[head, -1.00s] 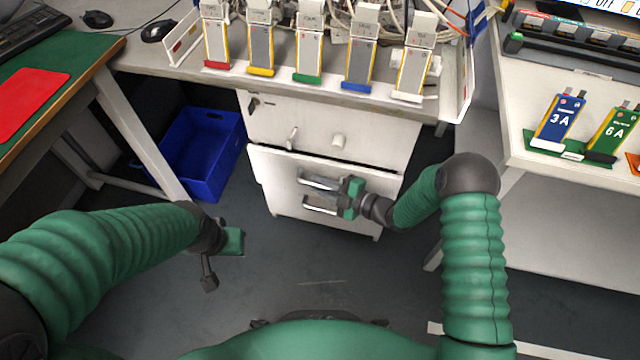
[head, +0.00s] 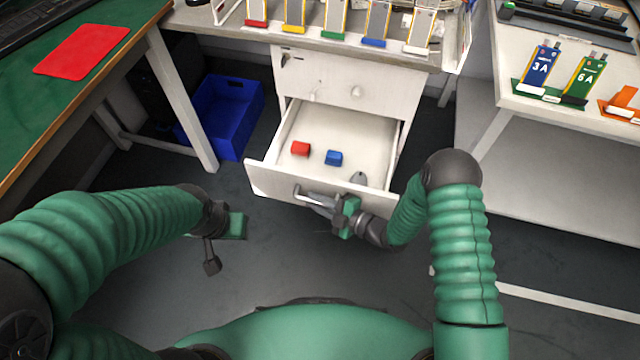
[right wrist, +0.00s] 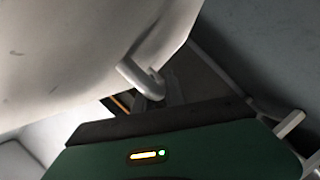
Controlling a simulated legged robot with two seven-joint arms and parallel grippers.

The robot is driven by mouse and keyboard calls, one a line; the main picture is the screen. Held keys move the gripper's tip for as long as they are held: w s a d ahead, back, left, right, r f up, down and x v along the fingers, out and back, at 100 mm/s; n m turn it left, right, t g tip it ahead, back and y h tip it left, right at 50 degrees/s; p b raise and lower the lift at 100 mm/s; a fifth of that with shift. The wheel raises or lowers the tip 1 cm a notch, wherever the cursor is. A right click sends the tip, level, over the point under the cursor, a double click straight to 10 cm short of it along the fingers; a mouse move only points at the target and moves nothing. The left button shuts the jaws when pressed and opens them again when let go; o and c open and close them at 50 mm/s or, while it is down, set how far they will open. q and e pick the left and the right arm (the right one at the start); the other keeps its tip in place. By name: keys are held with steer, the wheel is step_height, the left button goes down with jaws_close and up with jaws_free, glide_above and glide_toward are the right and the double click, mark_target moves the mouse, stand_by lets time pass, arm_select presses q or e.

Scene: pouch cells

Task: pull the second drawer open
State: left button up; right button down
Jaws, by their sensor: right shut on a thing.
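The second drawer (head: 272,182), the lower one of the white cabinet, stands pulled out toward me with its inside showing. My right gripper (head: 324,205) is shut on the drawer handle (head: 299,193), a pale bar on the drawer front; the gripper hides part of it. In the right wrist view the handle (right wrist: 142,80) curves out from the white drawer front (right wrist: 75,60), just beyond my green gripper body. My left gripper (head: 224,246) hangs over the floor left of the drawer, apart from it; its jaw opening is unclear.
Inside the drawer lie a red block (head: 300,148), a blue block (head: 334,157) and a small grey item (head: 358,178). The upper drawer (head: 340,82) is closed. A blue bin (head: 232,118) stands left of the cabinet. The floor in front is clear.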

steer(key=shift+s+a+f+p, duration=0.1)
steer(key=shift+s+a+p, duration=0.1)
steer(key=shift+s, duration=0.55)
steer(key=shift+s+a+p, duration=0.15)
steer(key=shift+s, duration=0.6)
steer(key=shift+s+a+f+p, duration=0.1)
steer(key=shift+s+a+p, duration=0.1)
steer(key=shift+s, duration=0.55)
steer(key=c, duration=1.4)
jaws_free()
steer(key=shift+w, duration=0.1)
steer(key=shift+r, duration=0.15)
steer(key=p+v, duration=0.4)
steer(key=v, duration=1.3)
steer(key=shift+p, duration=0.4)
